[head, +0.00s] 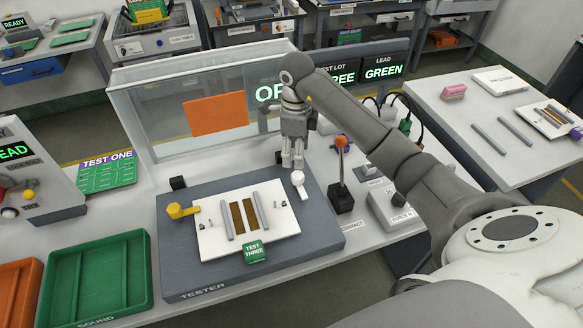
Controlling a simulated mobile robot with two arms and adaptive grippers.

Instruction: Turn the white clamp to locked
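The white clamp (302,189) is at the right side of the grey tester fixture (190,278), with a round knob and a short lever slanting down to the right in the picture. My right gripper (292,164) points down just above and behind the clamp's knob. Its fingers look close together, but I cannot tell whether they are open or shut, or whether they touch the knob. A white board (215,243) with two brown strips, grey rails and a green "TEST THREE" tag (255,252) lies on the fixture. A yellow clamp (180,210) is on its left side. My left gripper is not in view.
An orange-topped lever (341,150) on a black block stands close right of the white clamp. A clear guard (160,120) with an orange panel rises behind the fixture. A grey box (395,207) sits further right, and a green tray (98,278) at the left.

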